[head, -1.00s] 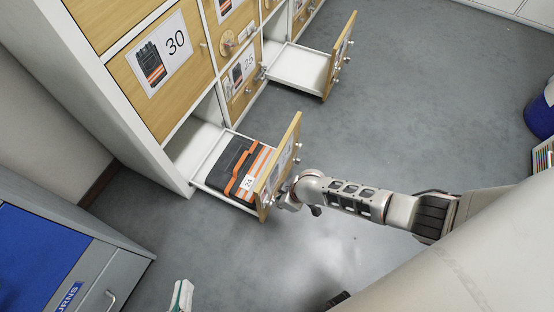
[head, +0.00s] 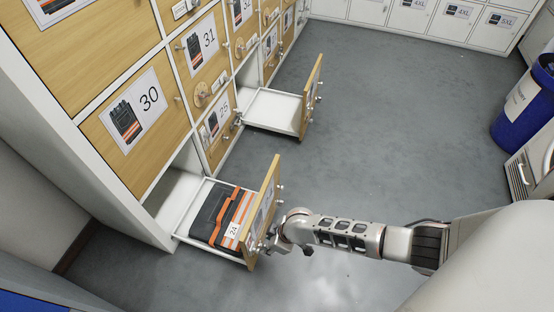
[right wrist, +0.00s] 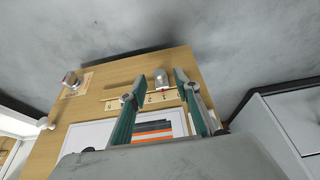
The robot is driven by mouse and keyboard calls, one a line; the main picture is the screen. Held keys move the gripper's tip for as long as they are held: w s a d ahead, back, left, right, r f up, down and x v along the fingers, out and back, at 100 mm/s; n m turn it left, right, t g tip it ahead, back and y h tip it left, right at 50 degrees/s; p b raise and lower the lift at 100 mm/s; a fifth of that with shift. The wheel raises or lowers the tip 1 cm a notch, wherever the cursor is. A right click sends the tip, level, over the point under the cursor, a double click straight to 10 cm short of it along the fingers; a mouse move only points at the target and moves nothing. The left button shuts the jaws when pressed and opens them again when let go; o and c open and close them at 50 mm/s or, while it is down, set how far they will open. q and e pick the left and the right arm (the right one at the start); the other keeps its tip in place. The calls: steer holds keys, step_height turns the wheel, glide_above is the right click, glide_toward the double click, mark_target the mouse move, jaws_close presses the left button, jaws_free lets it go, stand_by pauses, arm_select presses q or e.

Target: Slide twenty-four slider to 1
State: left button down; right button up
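The pulled-out drawer 24 (head: 262,212) has a wooden front and holds a dark case with orange straps (head: 222,215) and a "24" label. In the right wrist view, its front (right wrist: 112,78) carries a numbered scale strip (right wrist: 148,98) with a grey slider knob (right wrist: 161,80) near the low-number end; the exact mark is too small to tell. My right gripper (head: 268,243) is at the drawer front. In the right wrist view its two teal fingers (right wrist: 159,88) are apart, one either side of the knob; I cannot tell whether they touch it. My left gripper is out of view.
A round dial (right wrist: 72,80) sits on the same drawer front. Another open drawer (head: 278,108) stands farther along the cabinet (head: 88,188). A blue bin (head: 522,112) is at the far right. The grey floor (head: 400,120) between is clear.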

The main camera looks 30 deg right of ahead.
steer(key=v, duration=1)
steer(key=shift+s, duration=0.1)
